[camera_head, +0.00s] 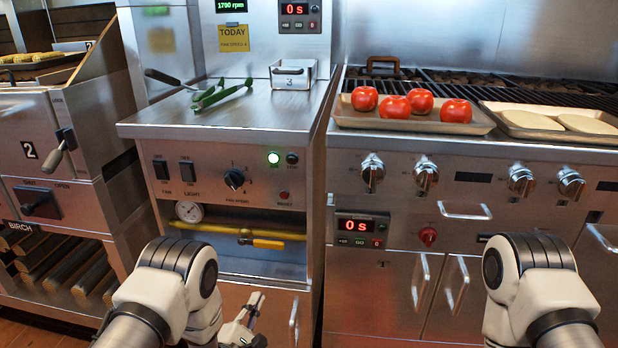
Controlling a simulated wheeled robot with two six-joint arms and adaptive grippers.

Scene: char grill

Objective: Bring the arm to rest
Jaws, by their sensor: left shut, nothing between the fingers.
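My left arm comes in from the bottom left, with its white and black joint in front of the steel cabinet. My left gripper (252,309) shows low beside that joint, in front of the lower cabinet door. It is shut and empty, and part of it is hidden behind my own arm and the frame edge. My right arm is bent at the bottom right, in front of the grill doors. Its gripper is not in view.
Knobs and handles (464,211) stick out from the fronts.

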